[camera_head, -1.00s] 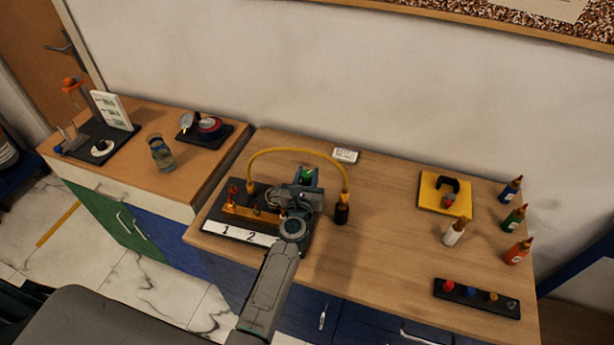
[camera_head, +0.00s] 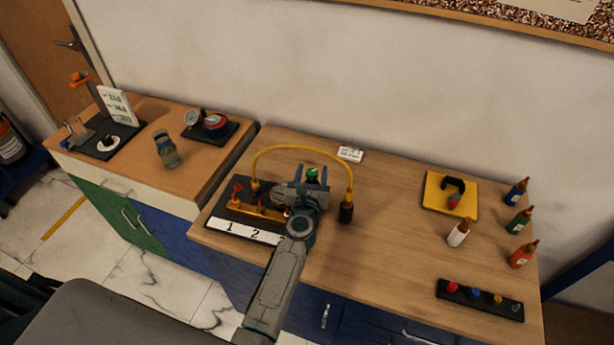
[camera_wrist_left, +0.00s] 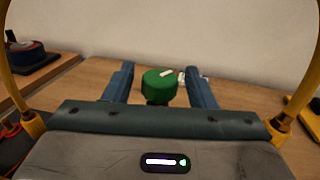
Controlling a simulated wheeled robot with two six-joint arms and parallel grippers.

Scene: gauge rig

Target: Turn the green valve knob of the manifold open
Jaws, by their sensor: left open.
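The manifold is a brass-coloured block (camera_head: 252,211) on a black base with a white numbered strip (camera_head: 243,232) along its front. The green valve knob (camera_head: 312,174) shows just beyond my left gripper in the head view. In the left wrist view the green knob (camera_wrist_left: 159,84), with a white mark on top, is between the two blue fingers. My left gripper (camera_head: 312,175) is open, with a finger on each side of the knob and visible gaps. My left wrist hides the right part of the manifold. My right gripper is not in view.
A yellow hose (camera_head: 300,149) arches over the manifold to a dark cylinder (camera_head: 346,212) beside my gripper. A white label block (camera_head: 350,154) lies behind. A yellow plate (camera_head: 450,192), several bottles and a black strip (camera_head: 480,300) stand right.

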